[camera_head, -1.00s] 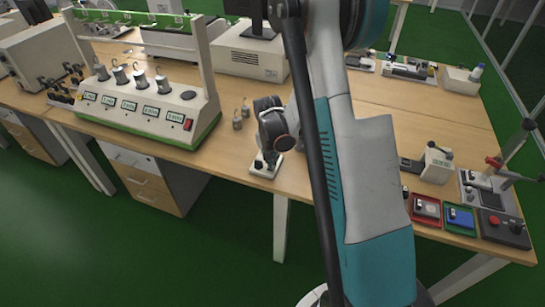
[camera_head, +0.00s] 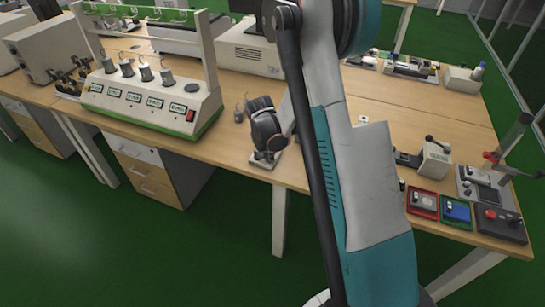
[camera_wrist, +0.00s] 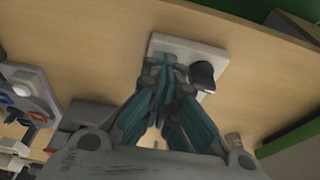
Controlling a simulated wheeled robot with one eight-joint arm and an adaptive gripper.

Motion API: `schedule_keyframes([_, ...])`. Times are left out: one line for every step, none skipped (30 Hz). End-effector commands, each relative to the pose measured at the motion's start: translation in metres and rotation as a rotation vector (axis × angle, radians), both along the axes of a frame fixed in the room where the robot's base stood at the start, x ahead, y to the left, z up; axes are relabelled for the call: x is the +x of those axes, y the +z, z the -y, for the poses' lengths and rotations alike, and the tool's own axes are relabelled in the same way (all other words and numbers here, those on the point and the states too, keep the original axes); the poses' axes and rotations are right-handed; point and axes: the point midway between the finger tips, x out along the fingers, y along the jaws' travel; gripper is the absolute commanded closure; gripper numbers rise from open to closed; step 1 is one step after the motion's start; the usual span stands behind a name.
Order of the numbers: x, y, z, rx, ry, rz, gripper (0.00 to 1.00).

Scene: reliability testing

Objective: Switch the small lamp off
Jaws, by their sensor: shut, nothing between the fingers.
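A small white plate (camera_head: 259,161) with a dark rounded part lies near the front edge of the wooden table; I take it for the small lamp's base, but cannot tell whether a lamp is lit. In the wrist view, the white plate (camera_wrist: 215,54) sits just beyond my fingers, with the dark rounded part (camera_wrist: 203,76) right of the fingertips. My gripper (camera_head: 265,154) points down over the plate and hides much of it. In the wrist view my gripper (camera_wrist: 170,66) has its teal fingers together and empty. Whether they touch the plate is unclear.
A white-and-green test rig (camera_head: 150,103) with metal weights and displays stands to the left. Small metal weights (camera_head: 239,115) stand just behind my gripper.

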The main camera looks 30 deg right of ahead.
Motion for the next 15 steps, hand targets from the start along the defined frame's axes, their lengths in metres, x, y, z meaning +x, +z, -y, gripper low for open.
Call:
schedule_keyframes([-0.0034, -0.0049, -0.0031, 0.0, 0.001, -0.002, 1.0])
schedule_keyframes([-0.0046, -0.0052, -0.0042, 0.0, 0.001, -0.002, 1.0])
schedule_keyframes([-0.0056, -0.0054, -0.0053, 0.0, 0.001, -0.002, 1.0])
schedule_keyframes([-0.006, -0.0053, -0.0059, 0.0, 0.001, -0.002, 1.0])
schedule_keyframes([-0.0063, -0.0052, -0.0063, 0.0, 0.001, -0.002, 1.0])
schedule_keyframes([-0.0064, -0.0048, -0.0065, 0.0, 0.001, -0.002, 1.0])
schedule_keyframes([-0.0064, -0.0045, -0.0065, 0.0, 0.001, -0.002, 1.0])
schedule_keyframes([-0.0063, -0.0041, -0.0064, 0.0, 0.0, -0.001, 1.0])
schedule_keyframes([-0.0064, -0.0039, -0.0064, 0.0, 0.0, -0.001, 1.0])
schedule_keyframes([-0.0064, -0.0038, -0.0063, 0.0, 0.0, -0.001, 1.0])
schedule_keyframes([-0.0064, -0.0038, -0.0063, 0.0, 0.001, -0.002, 1.0])
schedule_keyframes([-0.0064, -0.0038, -0.0063, 0.0, 0.001, -0.002, 1.0])
schedule_keyframes([-0.0064, -0.0038, -0.0064, 0.0, 0.001, -0.002, 1.0])
schedule_keyframes([-0.0064, -0.0038, -0.0064, 0.0, 0.0, -0.001, 1.0])
schedule_keyframes([-0.0065, -0.0038, -0.0066, 0.0, 0.001, -0.002, 1.0])
